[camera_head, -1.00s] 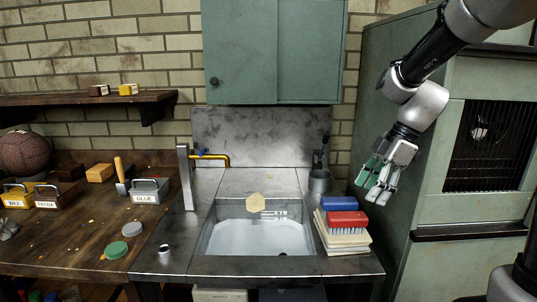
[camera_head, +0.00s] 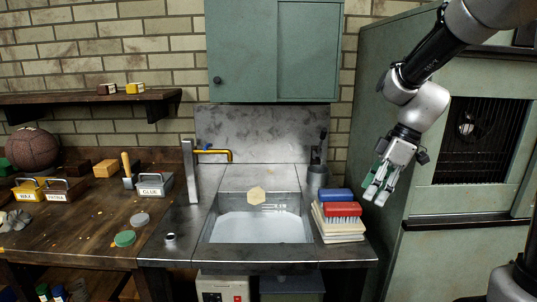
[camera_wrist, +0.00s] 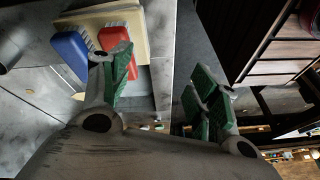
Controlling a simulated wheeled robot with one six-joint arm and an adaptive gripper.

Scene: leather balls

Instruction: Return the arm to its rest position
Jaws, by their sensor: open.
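My gripper (camera_head: 377,190) hangs from my arm at the right of the head view, in front of the green-grey cabinet. It is to the right of the stacked cloths and brushes and apart from them. Its green-padded fingers are spread with nothing between them. In the wrist view the two finger pairs (camera_wrist: 162,95) stand apart. Behind the left pair are the red brush (camera_wrist: 120,45) and the blue brush (camera_wrist: 72,52).
A sink (camera_head: 258,230) holds pale water and a yellowish sponge (camera_head: 256,195). The red brush and blue brush rest on folded cloths (camera_head: 340,230) at its right. A workbench (camera_head: 75,230) with labelled boxes and a leather ball (camera_head: 33,150) stands left. The green-grey cabinet (camera_head: 440,250) stands right.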

